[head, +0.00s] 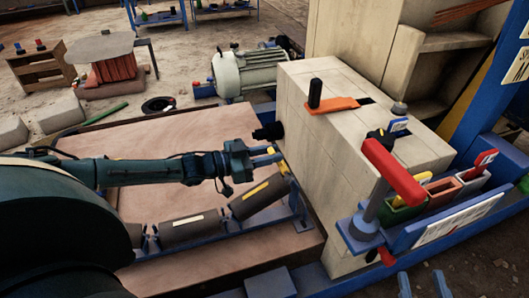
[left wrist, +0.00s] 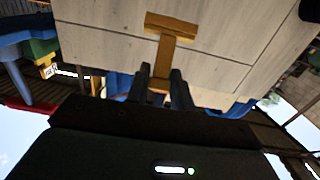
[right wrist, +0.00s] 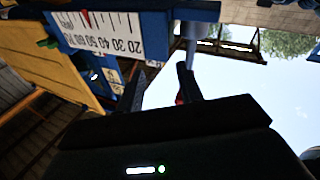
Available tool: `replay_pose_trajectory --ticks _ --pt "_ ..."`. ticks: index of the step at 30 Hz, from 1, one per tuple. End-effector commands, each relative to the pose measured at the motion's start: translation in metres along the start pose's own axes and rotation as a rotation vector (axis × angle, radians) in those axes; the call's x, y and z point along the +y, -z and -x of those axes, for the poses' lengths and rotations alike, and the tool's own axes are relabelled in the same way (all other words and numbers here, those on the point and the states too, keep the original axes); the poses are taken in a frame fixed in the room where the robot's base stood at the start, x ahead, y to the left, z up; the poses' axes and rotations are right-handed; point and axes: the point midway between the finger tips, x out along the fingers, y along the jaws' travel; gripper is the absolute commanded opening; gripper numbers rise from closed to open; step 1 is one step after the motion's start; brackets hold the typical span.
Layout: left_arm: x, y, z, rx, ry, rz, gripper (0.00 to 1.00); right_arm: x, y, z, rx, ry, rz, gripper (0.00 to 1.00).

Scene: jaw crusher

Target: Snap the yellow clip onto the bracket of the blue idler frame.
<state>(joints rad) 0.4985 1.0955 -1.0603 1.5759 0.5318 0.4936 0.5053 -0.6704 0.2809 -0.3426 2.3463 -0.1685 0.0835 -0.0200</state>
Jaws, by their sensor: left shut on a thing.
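My left gripper (head: 268,157) is shut on the yellow clip (left wrist: 165,60), a T-shaped piece that sticks out beyond the fingers in the left wrist view. In the head view only a small yellow part of the clip (head: 271,150) shows at the fingertips. The gripper is above the right end of the blue idler frame (head: 230,232), close to the pale block. The frame carries grey rollers, and its end bracket (head: 299,207) stands at the right. I cannot tell whether clip and bracket touch. My right gripper (head: 420,285) is open and empty; it also shows in the right wrist view (right wrist: 160,85).
The large pale block (head: 330,150) stands right of the frame, with an orange tool (head: 332,105) on top. A red-handled post (head: 393,170) and a blue rack of coloured bins (head: 445,220) are at the right. A brown board (head: 140,205) lies under the left arm.

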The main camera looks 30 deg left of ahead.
Motion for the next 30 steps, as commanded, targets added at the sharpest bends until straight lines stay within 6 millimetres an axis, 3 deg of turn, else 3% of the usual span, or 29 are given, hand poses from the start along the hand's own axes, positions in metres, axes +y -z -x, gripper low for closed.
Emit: replay_pose_trajectory --ticks 7,30 --pt "0.0 -0.012 -0.007 0.002 0.0 0.0 0.0 0.002 0.007 -0.005 0.034 0.0 -0.019 0.36" --pt "0.0 -0.012 -0.008 0.001 0.0 0.0 0.0 0.001 0.009 -0.005 0.03 0.003 -0.025 0.36"
